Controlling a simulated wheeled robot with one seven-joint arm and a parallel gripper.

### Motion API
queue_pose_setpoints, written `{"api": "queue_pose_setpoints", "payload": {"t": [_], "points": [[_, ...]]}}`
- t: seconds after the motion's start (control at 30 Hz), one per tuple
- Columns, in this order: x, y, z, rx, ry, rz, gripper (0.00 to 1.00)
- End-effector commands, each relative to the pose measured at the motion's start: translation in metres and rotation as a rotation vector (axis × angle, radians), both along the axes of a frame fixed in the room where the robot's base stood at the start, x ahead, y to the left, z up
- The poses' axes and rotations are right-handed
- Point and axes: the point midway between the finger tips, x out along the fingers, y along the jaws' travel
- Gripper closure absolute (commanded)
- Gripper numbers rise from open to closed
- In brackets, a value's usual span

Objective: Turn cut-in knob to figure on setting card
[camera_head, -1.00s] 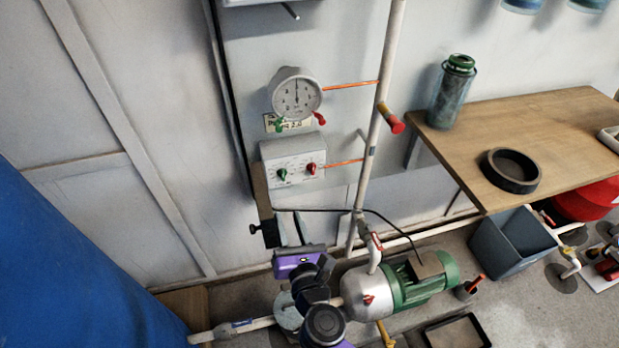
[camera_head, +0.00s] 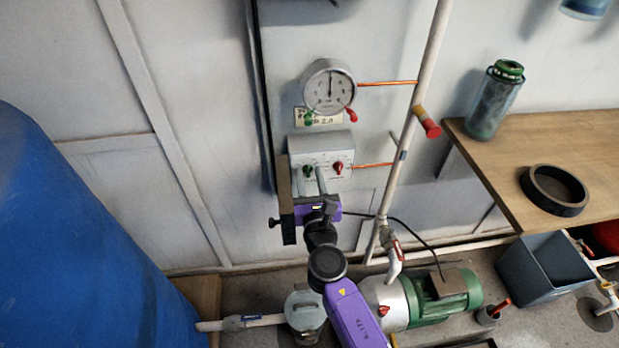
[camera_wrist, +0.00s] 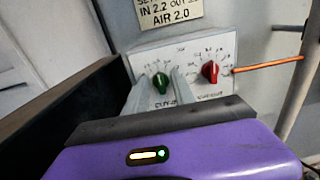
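A pale control box (camera_head: 321,146) on the wall carries a green knob (camera_head: 308,171) on the left and a red knob (camera_head: 338,168) on the right. In the wrist view the green knob (camera_wrist: 160,83) sits over a partly covered label that seems to read CUT-IN; its exact setting is too small to tell. The setting card (camera_wrist: 168,12) above reads IN 2.2 and AIR 2.0; the OUT figure is cut off. My gripper (camera_wrist: 159,90) is open, with one finger on each side of the green knob in the picture. Contact cannot be told.
A pressure gauge (camera_head: 329,88) hangs above the box. A dark upright bar (camera_head: 286,200) stands close at the gripper's left. An orange tube (camera_head: 374,165) runs to the pale pipe (camera_head: 408,140) on the right. A green motor pump (camera_head: 440,298) stands below.

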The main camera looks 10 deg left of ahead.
Motion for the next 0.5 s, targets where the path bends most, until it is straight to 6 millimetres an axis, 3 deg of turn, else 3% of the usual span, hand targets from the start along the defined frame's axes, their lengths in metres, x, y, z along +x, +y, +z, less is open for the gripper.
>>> {"api": "queue_pose_setpoints", "payload": {"t": [0.27, 0.4, 0.5], "points": [[0.0012, 0.0002, 0.0, 0.001, 0.0, 0.0, 0.69], [0.0011, 0.0003, 0.0001, 0.001, 0.0, 0.0, 0.97], [0.0011, 0.0003, 0.0, 0.001, 0.0, 0.0, 1.0]]}}
